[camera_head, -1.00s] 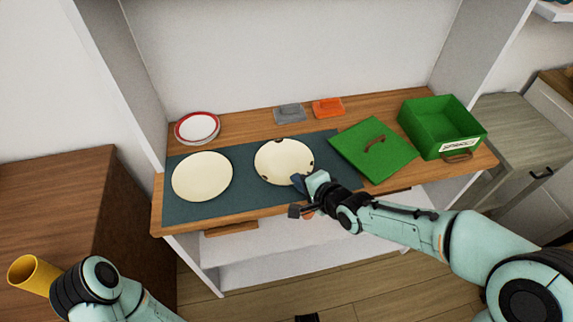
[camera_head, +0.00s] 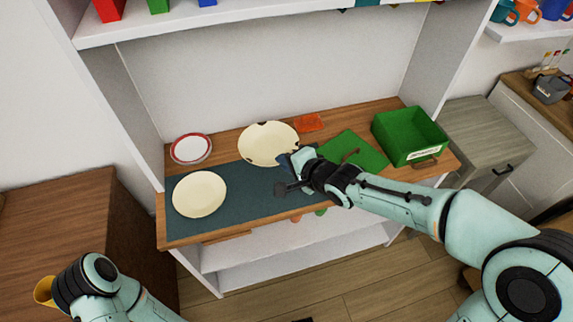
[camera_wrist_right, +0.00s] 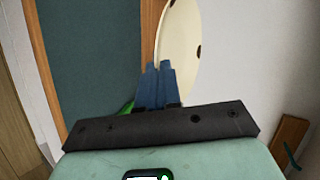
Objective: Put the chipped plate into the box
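The chipped plate (camera_head: 268,146), cream with dark chips along its rim, is held raised over the back of the dark mat in the head view. My right gripper (camera_head: 286,162) is shut on its near right rim. In the right wrist view the plate (camera_wrist_right: 180,45) shows nearly edge-on at the blue fingers (camera_wrist_right: 158,68). The open green box (camera_head: 405,140) stands at the right end of the counter, its front labelled. Its inside looks empty where visible. Only part of my left arm shows at bottom left; its gripper is out of view.
A green lid (camera_head: 365,151) with a handle lies left of the box. A whole cream plate (camera_head: 200,194) lies on the mat (camera_head: 240,205). A red-rimmed plate (camera_head: 191,148) and an orange item (camera_head: 309,122) are behind. A shelf hangs above.

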